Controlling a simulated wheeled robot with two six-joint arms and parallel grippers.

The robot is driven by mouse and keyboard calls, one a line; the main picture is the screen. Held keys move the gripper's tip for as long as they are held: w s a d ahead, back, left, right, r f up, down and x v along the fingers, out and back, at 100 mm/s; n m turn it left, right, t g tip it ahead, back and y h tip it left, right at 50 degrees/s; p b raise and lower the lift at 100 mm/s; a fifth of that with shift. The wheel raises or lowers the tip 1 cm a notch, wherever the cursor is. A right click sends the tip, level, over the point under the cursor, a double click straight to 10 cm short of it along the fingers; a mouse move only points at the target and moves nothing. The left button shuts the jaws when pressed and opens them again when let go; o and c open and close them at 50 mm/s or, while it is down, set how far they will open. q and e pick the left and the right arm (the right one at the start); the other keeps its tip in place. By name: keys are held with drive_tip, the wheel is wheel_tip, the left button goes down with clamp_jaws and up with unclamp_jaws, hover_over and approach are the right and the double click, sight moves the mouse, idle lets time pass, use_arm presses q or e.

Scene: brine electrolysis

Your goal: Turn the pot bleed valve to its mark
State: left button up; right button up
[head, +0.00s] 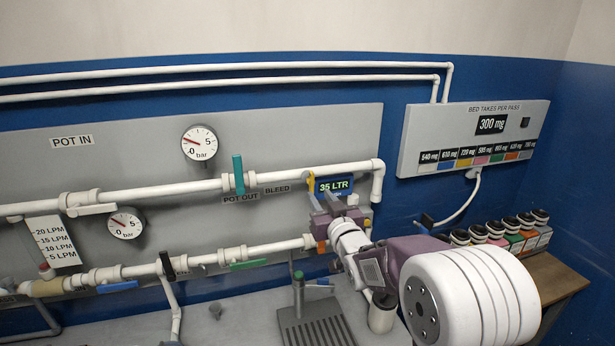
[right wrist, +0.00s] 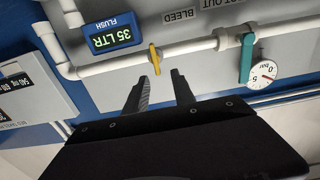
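A small yellow lever (head: 311,185) sits on the upper white pipe, between the BLEED label (head: 277,189) and the 35 LTR display; I take it as the pot bleed valve. In the right wrist view the yellow lever (right wrist: 155,58) stands across the pipe, just beyond my fingertips. My right gripper (head: 333,203) is open; in the right wrist view its two dark fingers (right wrist: 160,80) are apart with nothing between them. The lever appears close to the gap but not clearly inside it. I cannot make out a mark for the valve. My left gripper is not in view.
A teal lever (head: 238,174) stands on the same pipe near POT OUT. The 35 LTR display (head: 335,186) is close to my right gripper. A lower pipe (head: 265,249) carries green and blue levers. Several small jars (head: 497,231) stand on a wooden shelf at right.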

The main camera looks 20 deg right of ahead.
sight(313, 182)
drive_tip(key=w+p, duration=0.1)
drive_tip(key=w, duration=0.2)
drive_tip(key=w+p, duration=0.1)
drive_tip(key=w, duration=0.2)
drive_tip(key=w+p, duration=0.2)
drive_tip(key=w, duration=0.1)
drive_tip(key=shift+d+f, duration=0.15)
drive_tip(key=shift+d, duration=0.1)
drive_tip(key=shift+w+a, duration=0.1)
drive_tip(key=shift+c, duration=0.6)
drive_tip(key=shift+d, duration=0.2)
drive_tip(key=c, duration=0.5)
drive_tip(key=shift+a, duration=0.1)
clamp_jaws()
